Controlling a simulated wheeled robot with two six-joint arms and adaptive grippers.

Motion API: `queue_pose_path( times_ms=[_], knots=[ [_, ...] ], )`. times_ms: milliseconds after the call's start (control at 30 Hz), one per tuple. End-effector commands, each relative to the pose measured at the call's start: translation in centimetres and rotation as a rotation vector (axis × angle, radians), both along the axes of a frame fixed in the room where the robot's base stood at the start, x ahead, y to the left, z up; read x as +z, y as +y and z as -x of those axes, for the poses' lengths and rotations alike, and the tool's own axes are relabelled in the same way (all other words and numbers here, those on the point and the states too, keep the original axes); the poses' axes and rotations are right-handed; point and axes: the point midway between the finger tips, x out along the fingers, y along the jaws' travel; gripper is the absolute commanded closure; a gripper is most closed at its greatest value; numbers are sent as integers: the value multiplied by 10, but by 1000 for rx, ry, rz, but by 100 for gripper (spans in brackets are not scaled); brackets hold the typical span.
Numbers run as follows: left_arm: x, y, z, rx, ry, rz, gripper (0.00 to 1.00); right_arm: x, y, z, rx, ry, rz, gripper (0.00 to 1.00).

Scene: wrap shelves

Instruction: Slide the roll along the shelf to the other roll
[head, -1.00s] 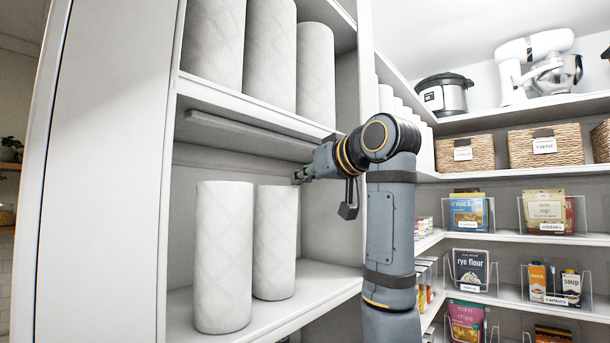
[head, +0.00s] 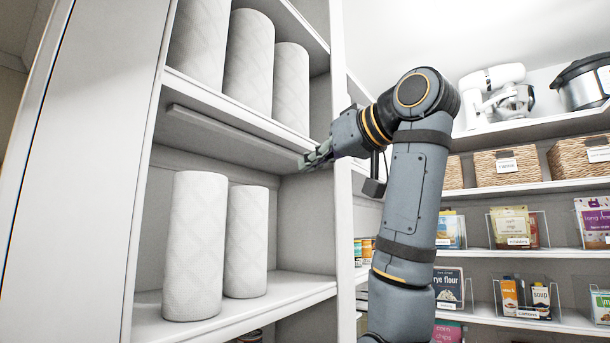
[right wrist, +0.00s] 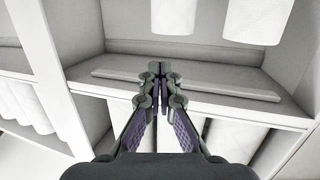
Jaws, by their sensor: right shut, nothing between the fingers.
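Two white quilted paper rolls stand upright on the lower shelf (head: 285,293) of the white unit. The left roll (head: 195,250) is nearer, and its edge slightly overlaps the right roll (head: 247,245) in the picture; I cannot tell whether they touch. My right gripper (head: 314,160) is shut and empty. It is at the shelf front, above and to the right of the right roll, clear of both rolls. In the right wrist view its closed fingers (right wrist: 156,70) point toward the shelving with nothing between them. My left gripper is not in view.
The upper shelf (head: 215,102) bears several rolls (head: 249,62) and sits just above my gripper. A white upright (head: 345,240) stands to the right. Shelves at right hold baskets (head: 507,170), packages and appliances. The lower shelf is bare right of the rolls.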

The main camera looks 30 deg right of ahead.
Motion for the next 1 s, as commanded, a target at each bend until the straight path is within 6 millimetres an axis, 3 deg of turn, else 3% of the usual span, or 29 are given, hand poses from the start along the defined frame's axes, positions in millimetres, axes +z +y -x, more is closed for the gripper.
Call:
queue_pose_path(
  times_ms=[67,267,467,900,1000],
  knots=[
    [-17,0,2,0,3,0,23,-9,5,-16,4,-2,-1,100],
    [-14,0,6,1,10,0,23,-2,6,-26,-1,-7,2,100],
    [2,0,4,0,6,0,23,1,10,-52,0,-5,1,100],
    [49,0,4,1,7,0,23,2,22,-142,0,-6,1,100],
    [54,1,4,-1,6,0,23,-6,21,-144,-3,-8,2,100]
  ],
)
